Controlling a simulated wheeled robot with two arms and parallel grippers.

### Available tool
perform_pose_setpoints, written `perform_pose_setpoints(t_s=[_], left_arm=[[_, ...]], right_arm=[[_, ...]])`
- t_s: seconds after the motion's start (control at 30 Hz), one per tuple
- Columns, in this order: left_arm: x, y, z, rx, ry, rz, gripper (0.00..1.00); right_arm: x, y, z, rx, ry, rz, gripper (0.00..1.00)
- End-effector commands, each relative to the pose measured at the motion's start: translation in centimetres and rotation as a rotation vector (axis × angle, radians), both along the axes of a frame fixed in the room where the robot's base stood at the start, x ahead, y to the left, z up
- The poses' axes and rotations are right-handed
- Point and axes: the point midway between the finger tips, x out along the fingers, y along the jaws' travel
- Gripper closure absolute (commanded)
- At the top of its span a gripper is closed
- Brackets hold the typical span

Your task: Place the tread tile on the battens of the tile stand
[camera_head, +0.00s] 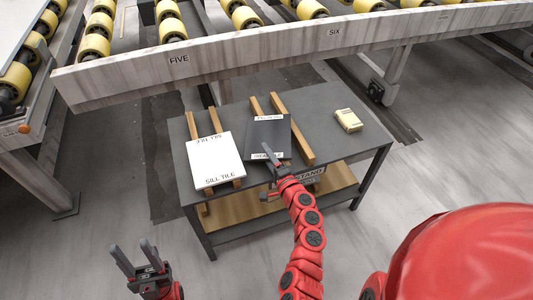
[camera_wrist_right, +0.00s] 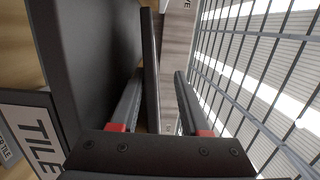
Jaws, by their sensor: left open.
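The dark grey tread tile (camera_head: 267,140) is at the right pair of wooden battens (camera_head: 299,135) on the tile stand (camera_head: 334,102), with white labels at its far and near edges. In the head view it looks skewed to the battens; I cannot tell whether it rests on both. My right gripper (camera_head: 271,156) is at its near edge. In the right wrist view the tile's thin edge (camera_wrist_right: 151,60) lies between my right fingers (camera_wrist_right: 160,105), with a gap to the right finger. My left gripper (camera_head: 137,260) is open and empty, lower left, away from the stand.
A white sill tile (camera_head: 215,160) lies on the left batten pair. A small tan block (camera_head: 348,120) sits at the stand's right side. A conveyor beam (camera_head: 260,55) with yellow rollers runs behind the stand. A wooden lower shelf (camera_head: 340,181) is below the top.

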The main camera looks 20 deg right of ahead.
Motion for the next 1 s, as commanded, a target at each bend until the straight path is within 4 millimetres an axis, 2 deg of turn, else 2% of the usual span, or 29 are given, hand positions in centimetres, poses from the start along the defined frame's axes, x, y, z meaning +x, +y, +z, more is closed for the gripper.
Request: perform_pose_setpoints(t_s=[0.3,0.5,0.67,0.87,0.97,1.0], left_arm=[[0.0,0.0,-0.1,0.0,0.001,0.0,0.5],[0.0,0.0,-0.4,0.0,0.0,0.0,0.5],[0.0,0.0,-0.4,0.0,0.0,0.0,0.5],[0.0,0.0,-0.4,0.0,0.001,0.0,0.5],[0.0,0.0,-0.4,0.0,0.0,0.0,0.5],[0.0,0.0,-0.4,0.0,0.0,0.0,0.5]], right_arm=[[-6.5,-1.2,-0.3,-0.001,0.005,-0.007,0.55],[-10.1,-1.7,-0.3,0.001,0.004,-0.005,0.55],[-11.4,-1.9,-0.2,0.0,0.002,-0.003,0.55],[-11.6,-1.9,-0.1,0.0,0.002,-0.002,0.55],[-11.5,-2.1,-0.7,-0.009,0.018,-0.014,0.55],[-11.4,-2.4,-1.4,-0.019,0.038,-0.033,0.55]])
